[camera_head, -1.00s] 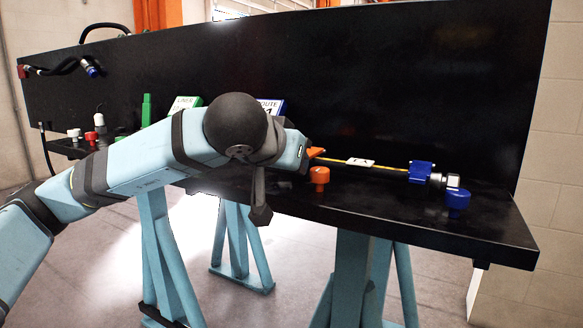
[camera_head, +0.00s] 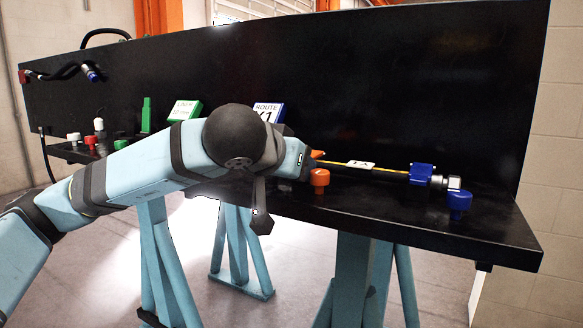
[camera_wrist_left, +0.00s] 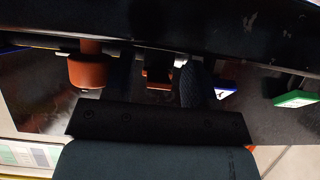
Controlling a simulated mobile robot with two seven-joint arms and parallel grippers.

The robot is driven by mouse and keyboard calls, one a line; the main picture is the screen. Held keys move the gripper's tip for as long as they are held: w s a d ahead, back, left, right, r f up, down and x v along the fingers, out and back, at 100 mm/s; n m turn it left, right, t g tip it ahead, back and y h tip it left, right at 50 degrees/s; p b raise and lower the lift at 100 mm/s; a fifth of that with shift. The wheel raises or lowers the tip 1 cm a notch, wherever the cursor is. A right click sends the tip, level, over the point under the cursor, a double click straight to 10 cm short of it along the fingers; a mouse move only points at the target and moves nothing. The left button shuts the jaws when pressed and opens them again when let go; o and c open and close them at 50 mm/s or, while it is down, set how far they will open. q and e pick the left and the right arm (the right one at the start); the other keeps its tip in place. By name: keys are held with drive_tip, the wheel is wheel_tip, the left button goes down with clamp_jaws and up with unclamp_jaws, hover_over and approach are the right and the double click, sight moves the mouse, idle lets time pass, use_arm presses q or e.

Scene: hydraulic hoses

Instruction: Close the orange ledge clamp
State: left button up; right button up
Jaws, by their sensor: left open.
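The orange ledge clamp (camera_head: 318,154) shows only as a small orange tip past the end of my left arm in the head view; the rest is hidden. In the left wrist view an orange block that looks like the clamp (camera_wrist_left: 158,78) lies between the two dark fingers of my left gripper (camera_wrist_left: 157,75). The fingers are apart, one on each side of it; I cannot tell whether they touch it. In the head view these fingers are hidden behind my wrist. My right gripper is not in view.
A yellow line with a white tag (camera_head: 361,164) runs right to a blue clamp (camera_head: 421,173). A blue knob (camera_head: 459,202) and a blue-edged route sign (camera_head: 268,111) are also on the bench.

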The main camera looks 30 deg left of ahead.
use_arm(q)
drive_tip(key=shift+s+r, duration=0.4)
drive_tip(key=shift+s, duration=0.1)
drive_tip(key=p+v, duration=0.2)
drive_tip(key=v, duration=0.3)
drive_tip(key=shift+s+r, duration=0.1)
drive_tip(key=shift+r, duration=0.1)
drive_tip(key=p+v, duration=0.2)
drive_tip(key=v, duration=0.5)
drive_tip(key=shift+s+f, duration=0.15)
drive_tip(key=shift+s, duration=0.05)
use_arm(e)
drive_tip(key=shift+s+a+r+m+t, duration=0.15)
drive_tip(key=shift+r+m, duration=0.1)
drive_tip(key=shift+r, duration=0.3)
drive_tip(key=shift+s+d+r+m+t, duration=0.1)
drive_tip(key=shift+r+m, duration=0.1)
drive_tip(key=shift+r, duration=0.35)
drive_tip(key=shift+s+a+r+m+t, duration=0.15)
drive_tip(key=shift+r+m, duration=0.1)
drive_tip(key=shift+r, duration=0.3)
